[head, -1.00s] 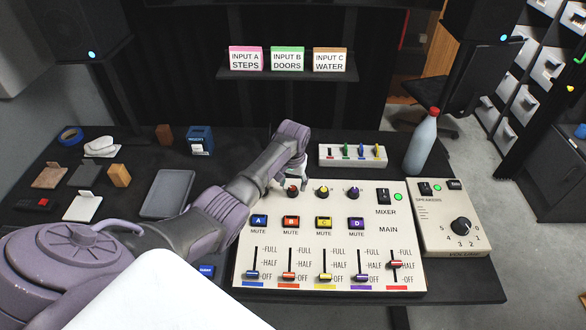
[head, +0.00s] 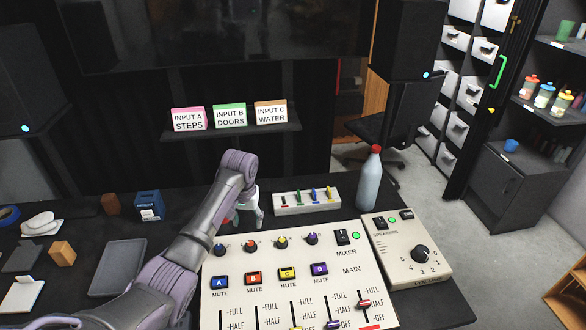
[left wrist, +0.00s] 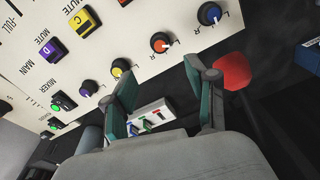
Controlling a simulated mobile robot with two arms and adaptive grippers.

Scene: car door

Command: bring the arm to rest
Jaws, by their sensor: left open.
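My left arm (head: 205,225) reaches in from the lower left of the head view. My left gripper (head: 250,212) hangs above the table just behind the mixer's back edge, beside the small white box with coloured sliders. In the left wrist view my left gripper (left wrist: 158,82) has its two dark green fingers spread with nothing between them. The mixer (head: 265,292) is a cream panel with a row of knobs, mute buttons and faders. Its orange knob (left wrist: 161,43) shows near the fingers in the left wrist view. My right gripper is not in view.
The small slider box (head: 306,201) stands right of the gripper. A bottle with a red cap (head: 368,182) and the speakers panel (head: 403,262) are farther right. A red object (left wrist: 232,71) shows beside one finger. Label cards (head: 230,117) stand on a shelf behind.

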